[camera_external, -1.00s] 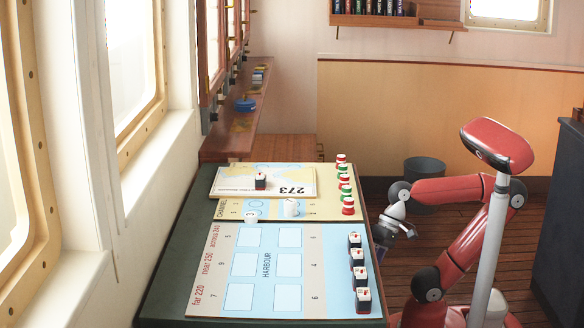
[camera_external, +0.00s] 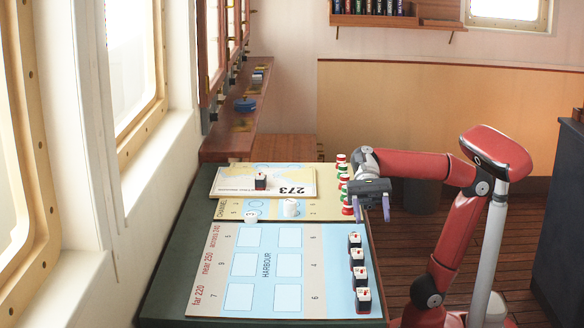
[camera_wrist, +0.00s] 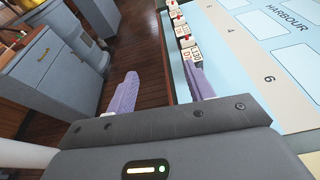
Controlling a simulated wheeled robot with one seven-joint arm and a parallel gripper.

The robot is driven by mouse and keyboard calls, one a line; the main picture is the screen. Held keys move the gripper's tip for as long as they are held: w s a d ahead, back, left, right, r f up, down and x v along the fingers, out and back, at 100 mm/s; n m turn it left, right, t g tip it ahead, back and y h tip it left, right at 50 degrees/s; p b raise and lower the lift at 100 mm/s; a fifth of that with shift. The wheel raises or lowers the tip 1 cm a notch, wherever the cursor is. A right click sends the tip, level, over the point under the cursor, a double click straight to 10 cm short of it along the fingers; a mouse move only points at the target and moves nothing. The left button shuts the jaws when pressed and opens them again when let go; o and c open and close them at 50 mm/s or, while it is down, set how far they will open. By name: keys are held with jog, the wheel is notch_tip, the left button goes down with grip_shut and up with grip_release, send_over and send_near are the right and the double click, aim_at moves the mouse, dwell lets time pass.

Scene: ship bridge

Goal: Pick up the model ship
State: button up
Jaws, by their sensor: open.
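Several small model ships (camera_external: 357,257), with dark and red hulls and white tops, stand in a row along the right edge of the harbour board (camera_external: 265,300). I cannot tell which one the task means. My gripper (camera_external: 372,208) is open, its purple fingers pointing down, above the table's right edge beyond the far end of the row. In the wrist view the row of ships (camera_wrist: 187,44) shows past the right fingertip, which partly covers the nearest one. Nothing is between the fingers.
Red, green and white buoys (camera_external: 342,170) line the right side of the channel board, close to my gripper. A grey cabinet (camera_wrist: 60,65) shows in the wrist view.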

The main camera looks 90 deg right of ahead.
aim_at(357, 239)
jog(key=shift+n+h, duration=0.3)
jog(key=shift+h, duration=0.2)
jog(key=w, duration=0.2)
jog(key=w+f, duration=0.1)
jog(key=w, duration=0.1)
jog(key=shift+p, duration=0.4)
jog(key=shift+w+a+f, duration=0.1)
jog(key=shift+a, duration=0.05)
jog(key=x, duration=0.7)
jog(key=shift+w+a, duration=0.15)
jog(key=shift+w, duration=0.15)
jog(key=c, duration=1)
jog(key=shift+c, duration=0.2)
jog(key=shift+r, duration=0.25)
